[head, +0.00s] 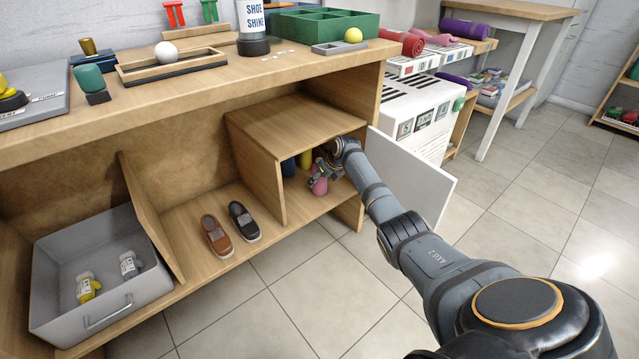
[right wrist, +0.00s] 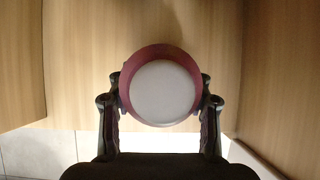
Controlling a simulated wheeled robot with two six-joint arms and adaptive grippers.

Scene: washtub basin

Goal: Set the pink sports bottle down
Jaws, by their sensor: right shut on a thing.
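The pink sports bottle (head: 319,186) is inside the open cupboard compartment at the right end of the wooden bench, near its front edge. My right gripper (head: 326,170) is shut on it. In the right wrist view the bottle (right wrist: 162,90) shows end-on, with a round whitish end and a pink rim, between the two fingers of the gripper (right wrist: 160,112). Whether the bottle touches the compartment floor cannot be told. My left gripper is not in view.
A blue item (head: 289,167) and a yellow one (head: 306,159) stand behind in the compartment (head: 285,115). Its white door (head: 415,175) is open to the right of my arm. Shoes (head: 216,236) stand on the shelf to the left, beyond a wooden divider.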

